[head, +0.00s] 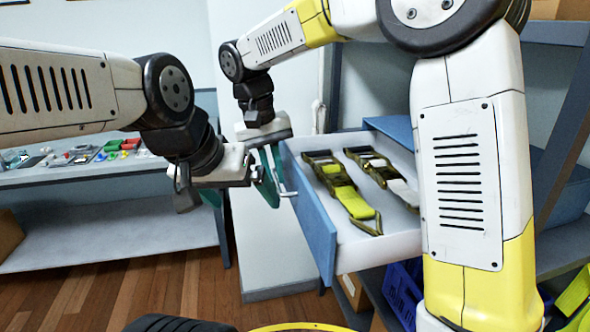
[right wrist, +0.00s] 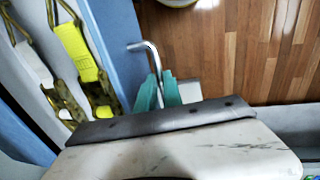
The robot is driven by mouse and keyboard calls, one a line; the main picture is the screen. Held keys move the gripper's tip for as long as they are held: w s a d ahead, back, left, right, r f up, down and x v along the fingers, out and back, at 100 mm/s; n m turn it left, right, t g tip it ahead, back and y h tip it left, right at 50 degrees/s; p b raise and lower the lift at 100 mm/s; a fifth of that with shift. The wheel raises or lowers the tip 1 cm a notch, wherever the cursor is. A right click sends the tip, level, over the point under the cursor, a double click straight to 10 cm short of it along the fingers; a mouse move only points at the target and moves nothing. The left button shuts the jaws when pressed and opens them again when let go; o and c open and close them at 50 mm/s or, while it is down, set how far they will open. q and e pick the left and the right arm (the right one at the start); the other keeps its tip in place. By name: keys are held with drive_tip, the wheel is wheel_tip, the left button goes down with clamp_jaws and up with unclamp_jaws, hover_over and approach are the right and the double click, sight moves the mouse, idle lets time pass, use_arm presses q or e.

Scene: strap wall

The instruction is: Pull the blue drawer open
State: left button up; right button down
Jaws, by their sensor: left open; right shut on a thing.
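The blue drawer (head: 312,222) is pulled out of its cabinet, its white inside showing. Its blue front also shows in the right wrist view (right wrist: 116,40). A bent metal bar handle (head: 288,192) stands out from the front; it also shows in the right wrist view (right wrist: 150,55). My right gripper (head: 278,180) is shut on the handle, its teal fingers around the bar in the right wrist view (right wrist: 158,92). My left gripper (head: 238,194) is open and empty, just left of the right gripper and in front of the drawer. The two grippers partly overlap in the head view.
Yellow-green straps with buckles (head: 345,190) lie in the drawer. A bench (head: 110,180) with small coloured items stands at the left. A blue crate (head: 402,292) sits below the drawer. Wooden floor (head: 150,285) is clear in front.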

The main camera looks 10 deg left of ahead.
drive_tip(key=shift+a, duration=0.2)
drive_tip(key=c, duration=1.5)
unclamp_jaws()
drive_tip(key=shift+r, duration=0.1)
drive_tip(key=r, duration=0.2)
drive_tip(key=a+r, duration=0.1)
drive_tip(key=r, duration=0.4)
drive_tip(key=shift+s+a+r, duration=0.2)
drive_tip(key=shift+s+r, duration=0.1)
drive_tip(key=shift+s, duration=0.1)
